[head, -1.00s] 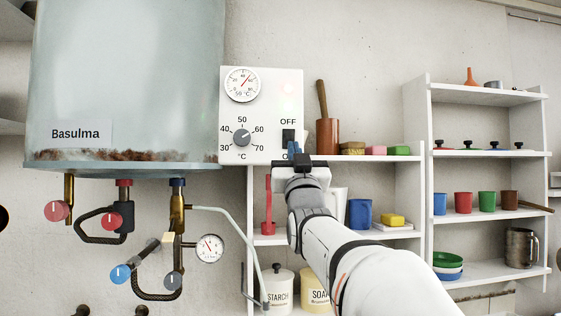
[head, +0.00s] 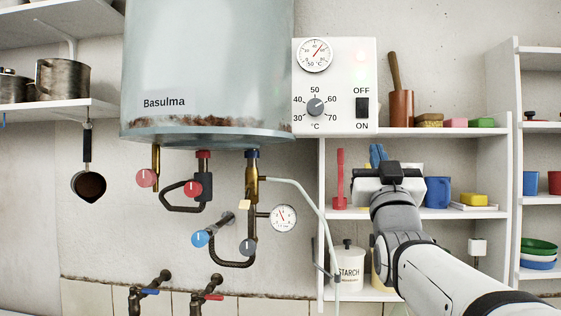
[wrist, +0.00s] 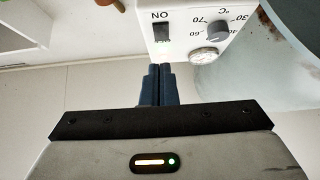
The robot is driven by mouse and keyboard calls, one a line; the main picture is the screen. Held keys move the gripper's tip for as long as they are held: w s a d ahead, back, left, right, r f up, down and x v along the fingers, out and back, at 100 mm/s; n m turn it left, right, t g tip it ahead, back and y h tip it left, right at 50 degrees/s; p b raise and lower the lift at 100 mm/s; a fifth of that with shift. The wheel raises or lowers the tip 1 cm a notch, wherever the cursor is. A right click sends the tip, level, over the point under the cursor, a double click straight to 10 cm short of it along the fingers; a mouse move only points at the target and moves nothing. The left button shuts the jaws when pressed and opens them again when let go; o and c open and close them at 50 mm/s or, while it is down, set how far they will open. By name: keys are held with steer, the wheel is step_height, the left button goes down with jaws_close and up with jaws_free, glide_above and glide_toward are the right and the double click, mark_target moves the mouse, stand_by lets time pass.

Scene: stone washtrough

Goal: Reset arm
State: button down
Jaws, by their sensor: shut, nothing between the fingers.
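My gripper (head: 377,154) is raised in front of the white shelf unit, just below the white control box (head: 335,85). Its blue fingers are together with nothing between them. In the wrist view the shut fingers (wrist: 158,84) point toward the control box (wrist: 185,25), which appears upside down there. The box carries a round temperature gauge (head: 315,55), a grey dial (head: 315,106) and a black OFF/ON rocker switch (head: 362,108). A faint red light shows above the switch in the head view. My gripper appears apart from the box.
The grey Basulma boiler (head: 210,70) hangs left of the box, with valves, pipes and a pressure gauge (head: 284,217) below. A ladle (head: 88,180) hangs at left.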

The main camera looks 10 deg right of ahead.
steer(key=w+a+f+g+y+p, duration=0.15)
steer(key=f+g, duration=0.25)
steer(key=f, duration=0.4)
steer(key=a+f+n+g+y, duration=0.1)
steer(key=a+f+g, duration=0.15)
steer(key=f, duration=0.55)
steer(key=a+f+g+y+p, duration=0.1)
steer(key=a+f+g+y, duration=0.1)
steer(key=f+g, duration=0.5)
steer(key=s+a+f+n+g+y+p, duration=0.1)
steer(key=s+f+g, duration=0.3)
steer(key=s+f, duration=0.6)
steer(key=s+a+f+g+y+p, duration=0.1)
steer(key=s+a+f+g, duration=0.3)
steer(key=s+f, duration=0.5)
step_height(320, 180, down, 3)
steer(key=shift+s+a+f+n+g, duration=0.1)
steer(key=shift+s+a+n+g, duration=0.1)
steer(key=shift+s+n+g, duration=0.4)
